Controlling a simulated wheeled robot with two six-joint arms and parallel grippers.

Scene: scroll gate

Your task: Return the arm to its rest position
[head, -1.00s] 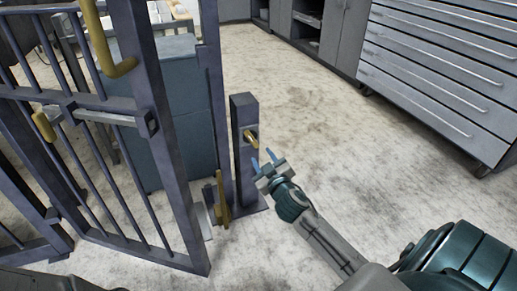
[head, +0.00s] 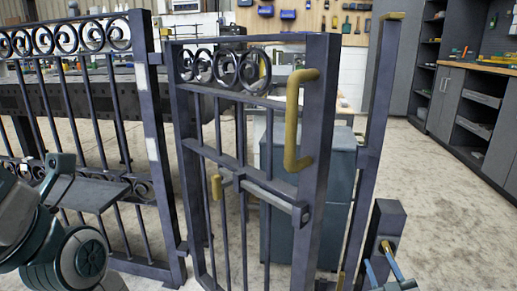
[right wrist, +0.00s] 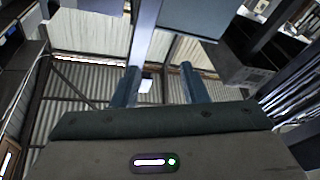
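My right gripper (head: 382,270) shows at the lower right edge of the head view, close in the picture to a short dark post (head: 388,215) with a brass knob. In the right wrist view its two blue fingers (right wrist: 158,86) stand apart with nothing held between them. The dark scroll gate leaf (head: 318,190) stands in the middle with a brass pull handle (head: 292,125) and a smaller brass latch knob (head: 217,187).
A scrolled fence panel (head: 150,130) stands left of the gate leaf. A tall slim post (head: 375,130) rises right of it. A teal-grey cabinet (head: 340,190) stands behind the bars. Shelves and cabinets (head: 465,120) line the right. Pale floor (head: 440,190) is clear at the right.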

